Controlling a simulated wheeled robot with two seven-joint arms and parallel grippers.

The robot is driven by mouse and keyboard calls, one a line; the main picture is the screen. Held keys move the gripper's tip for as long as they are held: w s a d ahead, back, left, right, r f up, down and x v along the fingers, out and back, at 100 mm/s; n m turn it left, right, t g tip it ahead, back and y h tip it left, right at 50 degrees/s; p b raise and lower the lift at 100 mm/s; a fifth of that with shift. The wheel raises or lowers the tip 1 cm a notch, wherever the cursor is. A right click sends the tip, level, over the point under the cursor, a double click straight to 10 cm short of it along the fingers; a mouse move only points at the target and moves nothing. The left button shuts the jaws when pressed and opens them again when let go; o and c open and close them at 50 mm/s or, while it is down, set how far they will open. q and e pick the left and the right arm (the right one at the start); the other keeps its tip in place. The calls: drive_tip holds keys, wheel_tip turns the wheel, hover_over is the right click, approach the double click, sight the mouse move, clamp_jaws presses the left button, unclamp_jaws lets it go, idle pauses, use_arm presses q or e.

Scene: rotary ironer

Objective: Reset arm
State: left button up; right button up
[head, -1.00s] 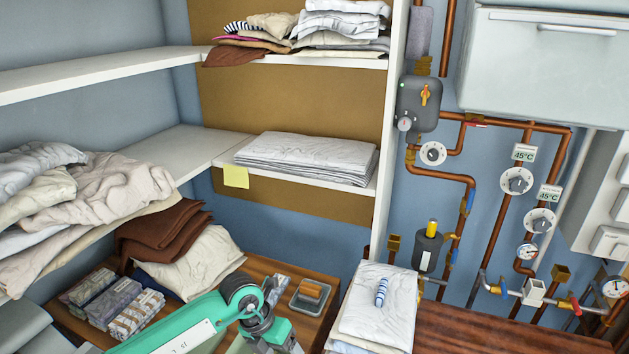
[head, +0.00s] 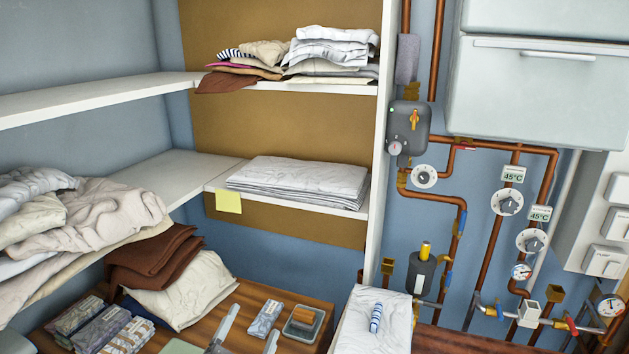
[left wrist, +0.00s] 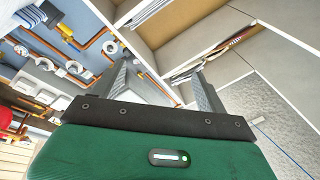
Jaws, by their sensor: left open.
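My left gripper (head: 247,336) shows at the bottom edge of the head view, with only its two grey fingers in sight. They stand apart with nothing between them, in front of the wooden worktop. In the left wrist view, the same gripper (left wrist: 164,88) is open and empty, its fingers spread beyond the dark palm and green body. The rest of the left arm is out of the head view. My right gripper is not in view.
Folded white sheets (head: 295,182) lie on the middle shelf. A white stack (head: 350,335) with a striped roll (head: 376,318) stands right of the fingers. Packets (head: 130,333) and a small tray (head: 303,322) lie on the worktop (head: 255,293). Copper pipes (head: 480,260) run at right.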

use_arm(q)
drive_tip(key=s+a+f+n+g+y, duration=0.3)
drive_tip(key=s+a+f+n+g, duration=0.15)
drive_tip(key=f, duration=0.25)
drive_tip(key=s+a+f+n+g+y, duration=0.3)
drive_tip(key=s+a+f+n, duration=0.15)
drive_tip(key=f, duration=0.25)
drive_tip(key=s+a+f+g, duration=0.1)
drive_tip(key=s+f+g, duration=0.3)
drive_tip(key=s, duration=0.4)
drive_tip(key=s+a+f+g, duration=0.1)
drive_tip(key=s+f+g, duration=0.35)
drive_tip(key=s, duration=0.35)
wheel_tip(320, 180, down, 30)
drive_tip(key=s+g, duration=0.1)
drive_tip(key=g, duration=0.1)
drive_tip(key=s+a+f, duration=0.1)
drive_tip(key=s+f, duration=0.8)
drive_tip(key=f, duration=0.1)
drive_tip(key=s+a+f, duration=0.2)
drive_tip(key=s+f, duration=0.8)
drive_tip(key=shift+s+a+g+h, duration=0.15)
drive_tip(key=shift+a+g+h, duration=0.15)
drive_tip(key=shift+g, duration=0.1)
